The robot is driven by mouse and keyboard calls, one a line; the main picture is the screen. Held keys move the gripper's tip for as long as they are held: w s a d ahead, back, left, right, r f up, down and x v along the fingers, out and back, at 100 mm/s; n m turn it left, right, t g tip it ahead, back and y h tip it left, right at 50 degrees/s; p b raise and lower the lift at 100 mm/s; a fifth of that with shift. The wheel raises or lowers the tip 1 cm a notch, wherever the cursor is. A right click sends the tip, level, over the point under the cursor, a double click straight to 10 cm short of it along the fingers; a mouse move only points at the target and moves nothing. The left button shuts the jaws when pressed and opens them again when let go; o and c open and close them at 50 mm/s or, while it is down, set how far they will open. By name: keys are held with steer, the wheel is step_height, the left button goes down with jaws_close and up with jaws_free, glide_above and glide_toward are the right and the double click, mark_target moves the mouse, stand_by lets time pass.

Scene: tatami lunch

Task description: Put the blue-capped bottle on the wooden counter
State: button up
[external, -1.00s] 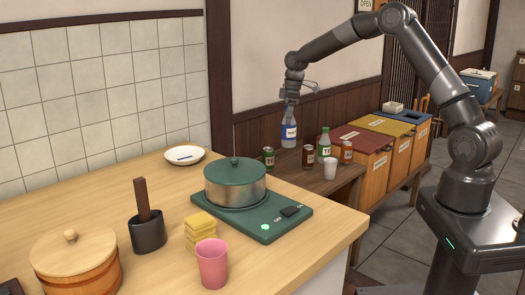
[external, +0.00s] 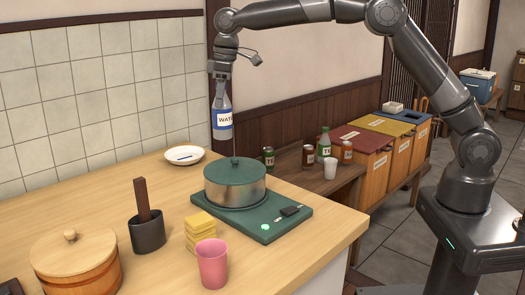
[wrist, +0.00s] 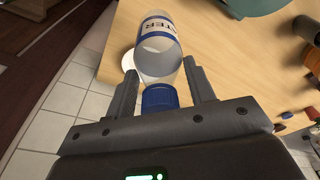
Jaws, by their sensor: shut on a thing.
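The blue-capped bottle (external: 222,121) is clear with a blue and white WATER label. My gripper (external: 221,76) is shut on its upper part and holds it upright in the air, above the back part of the wooden counter (external: 105,205). In the external view it appears just above and behind the green-lidded pot. In the wrist view the bottle (wrist: 158,50) points away between the two fingers (wrist: 163,88), its blue cap (wrist: 159,97) nearest the camera. The cap is hidden by my gripper in the external view.
A pot (external: 235,183) sits on a green cooker (external: 262,222). A white plate (external: 184,154), black holder (external: 148,232), yellow sponges (external: 200,231), pink cup (external: 212,263) and wooden tub (external: 77,265) stand on the counter. Bare wood lies left of the pot.

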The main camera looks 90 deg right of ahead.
steer(key=shift+w+a+r, duration=0.15)
steer(key=shift+a, duration=0.35)
steer(key=w+a+f, duration=0.2)
steer(key=a, duration=0.1)
steer(key=w+a+f, duration=0.2)
steer(key=a, duration=0.1)
steer(key=w+a+f, duration=0.2)
steer(key=a+f, duration=0.1)
steer(key=shift+w+a, duration=0.15)
steer(key=shift+w, duration=0.25)
steer(key=shift+f, duration=2)
steer(key=o, duration=1.2)
steer(key=shift+f, duration=0.1)
